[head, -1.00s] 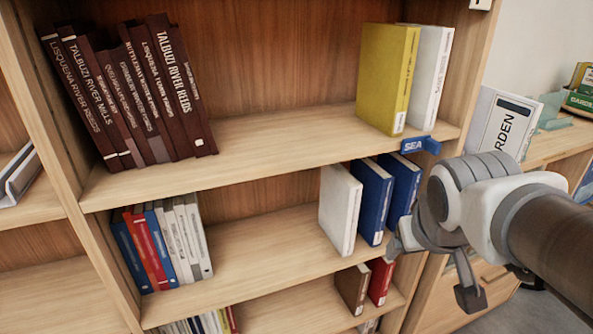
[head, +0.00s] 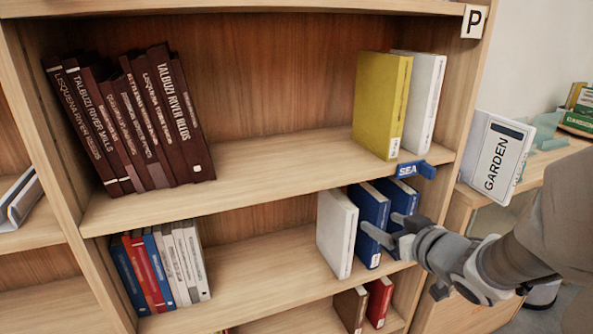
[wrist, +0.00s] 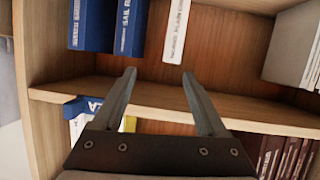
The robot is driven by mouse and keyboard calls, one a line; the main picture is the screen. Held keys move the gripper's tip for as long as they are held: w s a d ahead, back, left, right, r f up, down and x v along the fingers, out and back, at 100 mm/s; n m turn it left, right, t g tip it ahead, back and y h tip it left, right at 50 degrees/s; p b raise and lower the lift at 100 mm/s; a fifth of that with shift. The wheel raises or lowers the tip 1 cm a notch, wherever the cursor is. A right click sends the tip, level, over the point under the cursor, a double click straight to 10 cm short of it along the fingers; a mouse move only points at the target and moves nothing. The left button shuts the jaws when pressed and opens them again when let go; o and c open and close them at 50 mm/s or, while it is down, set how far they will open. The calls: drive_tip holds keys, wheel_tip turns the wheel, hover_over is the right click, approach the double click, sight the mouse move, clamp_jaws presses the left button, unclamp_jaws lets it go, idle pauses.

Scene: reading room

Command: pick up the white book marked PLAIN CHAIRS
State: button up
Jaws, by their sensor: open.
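The white book (head: 337,233) stands upright on the middle shelf, left of two blue books.
The blue books (head: 371,224) stand close to the white book's right. A blue SEA label (head: 407,169) juts from the shelf edge above. A yellow book (head: 381,105) and another white book (head: 424,100) stand up there.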

drive_tip(key=a+y, duration=0.1)
drive_tip(key=p, duration=0.3)
approach(338, 194)
drive_tip(key=w+f, duration=0.1)
drive_tip(key=w, duration=0.1)
drive_tip(key=w+a+f, duration=0.1)
drive_tip(key=f, duration=0.1)
drive_tip(key=shift+w+f, duration=0.15)
drive_tip(key=shift+w, duration=0.2)
drive_tip(key=x, duration=0.3)
drive_tip(key=r+b+x, duration=0.1)
drive_tip(key=x, duration=0.1)
drive_tip(key=shift+w+a+f, duration=0.1)
drive_tip(key=shift+w+a, duration=0.15)
drive_tip(key=shift+w, duration=0.2)
clamp_jaws()
idle(0.7)
